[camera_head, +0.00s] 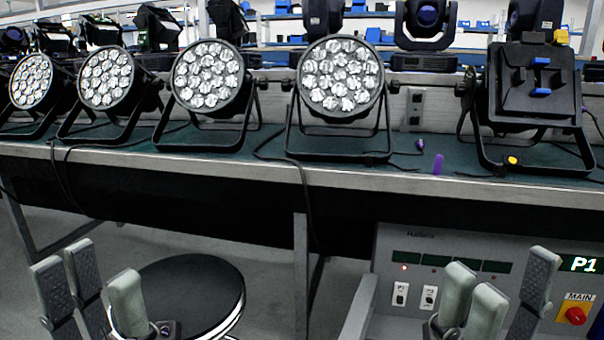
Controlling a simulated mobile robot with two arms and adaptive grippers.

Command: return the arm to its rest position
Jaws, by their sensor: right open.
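My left gripper (97,277) is at the bottom left of the head view, in front of and below the workbench (240,165). Its fingertips point up and stand apart, with nothing between them. My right gripper (507,282) is at the bottom right, in front of a grey control panel (385,270). Its fingers point up, are spread, and hold nothing. Both hands show only from the fingers up. The arms behind them are out of view.
Several par cans, one nearest the middle (342,78), stand on the bench with black cables. A black-backed fixture (530,85) stands at right. A round black stool (190,290) is close beside my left gripper. The panel has a red knob (576,315).

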